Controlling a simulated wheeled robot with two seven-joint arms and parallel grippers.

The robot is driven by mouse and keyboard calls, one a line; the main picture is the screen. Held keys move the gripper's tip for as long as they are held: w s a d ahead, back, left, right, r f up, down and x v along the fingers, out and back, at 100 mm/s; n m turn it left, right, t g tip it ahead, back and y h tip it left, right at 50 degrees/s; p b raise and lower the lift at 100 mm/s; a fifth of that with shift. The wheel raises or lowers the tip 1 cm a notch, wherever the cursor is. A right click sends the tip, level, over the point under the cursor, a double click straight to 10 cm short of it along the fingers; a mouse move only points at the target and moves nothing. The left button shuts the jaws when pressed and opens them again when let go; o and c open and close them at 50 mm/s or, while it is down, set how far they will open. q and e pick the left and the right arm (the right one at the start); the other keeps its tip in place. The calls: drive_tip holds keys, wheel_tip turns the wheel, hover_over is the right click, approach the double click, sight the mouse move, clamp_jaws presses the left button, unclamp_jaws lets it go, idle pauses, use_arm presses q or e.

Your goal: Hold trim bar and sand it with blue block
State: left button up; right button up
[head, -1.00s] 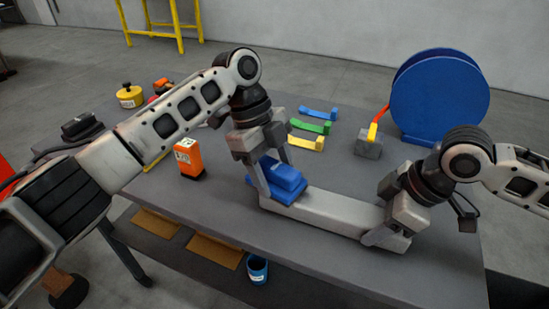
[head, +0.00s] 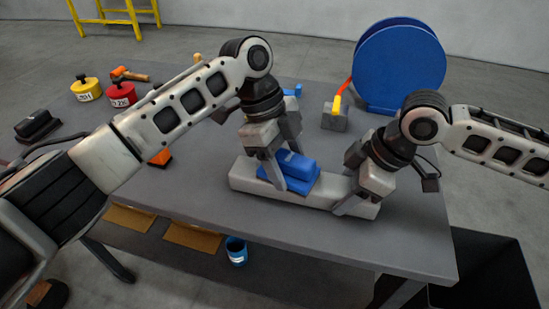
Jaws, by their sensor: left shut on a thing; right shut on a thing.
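A long pale grey trim bar (head: 242,180) lies on the grey table, running left to right near the front edge. My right gripper (head: 345,205) is shut on the bar near its right end. A blue sanding block (head: 296,163) rests on top of the bar, around its middle. My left gripper (head: 287,182) is shut on the block from above, with a finger showing on its front side. The contact face between block and bar is hidden.
A big blue reel (head: 400,65) and a grey block with a yellow and red piece (head: 335,118) stand behind. Yellow (head: 87,90) and red (head: 120,93) pots and a black tool (head: 37,124) sit at left. The table (head: 330,245) front is clear.

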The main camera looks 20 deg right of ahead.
sight(248, 169)
use_arm(q)
drive_tip(key=shift+w+a, duration=0.75)
drive_tip(key=shift+a, duration=0.5)
drive_tip(key=shift+w+a, duration=0.75)
drive_tip(key=shift+a, duration=0.5)
drive_tip(key=shift+w+a, duration=0.75)
drive_tip(key=shift+a, duration=0.5)
wheel_tip(248, 169, up, 8)
drive_tip(key=shift+d, duration=0.15)
use_arm(e)
drive_tip(key=o, duration=0.9)
drive_tip(key=shift+r, duration=0.1)
drive_tip(key=v, duration=1.1)
drive_tip(key=shift+s+d+r, duration=0.15)
drive_tip(key=shift+r, duration=0.2)
use_arm(q)
drive_tip(key=shift+s, duration=0.15)
use_arm(e)
drive_tip(key=shift+s, duration=0.1)
